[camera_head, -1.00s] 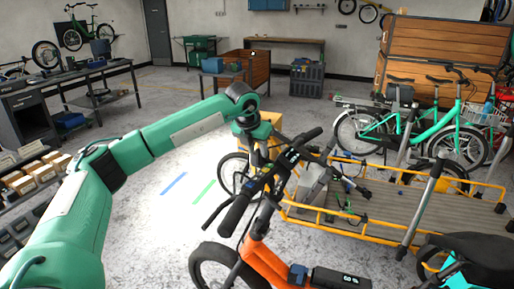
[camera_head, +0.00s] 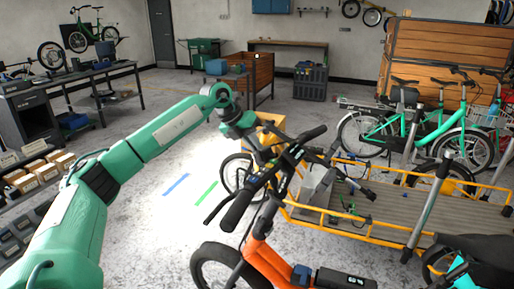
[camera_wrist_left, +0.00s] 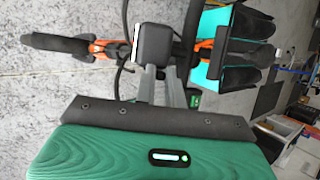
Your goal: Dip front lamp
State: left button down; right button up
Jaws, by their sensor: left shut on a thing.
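The orange bike (camera_head: 262,254) stands in front of me, with its black handlebar (camera_head: 287,168) and displays toward me. My left gripper (camera_head: 262,152) reaches down at the far side of the handlebar, its fingers partly hidden by the bars. In the left wrist view the front lamp (camera_wrist_left: 154,42) is a small black box with a pale edge, in front of the bike's head. My left gripper (camera_wrist_left: 163,85) has its two grey fingers closed at the lamp. The exact finger contact is partly hidden. My right gripper is not in view.
A yellow-railed cargo bed (camera_head: 390,213) lies to the right, with green bikes (camera_head: 425,125) behind it. A workbench (camera_head: 85,80) and a shelf of small boxes (camera_head: 40,172) stand at the left. The floor left of the bike is clear.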

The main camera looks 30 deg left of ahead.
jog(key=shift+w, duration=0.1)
pick_arm(q)
jog(key=c, duration=1.5)
grip_release()
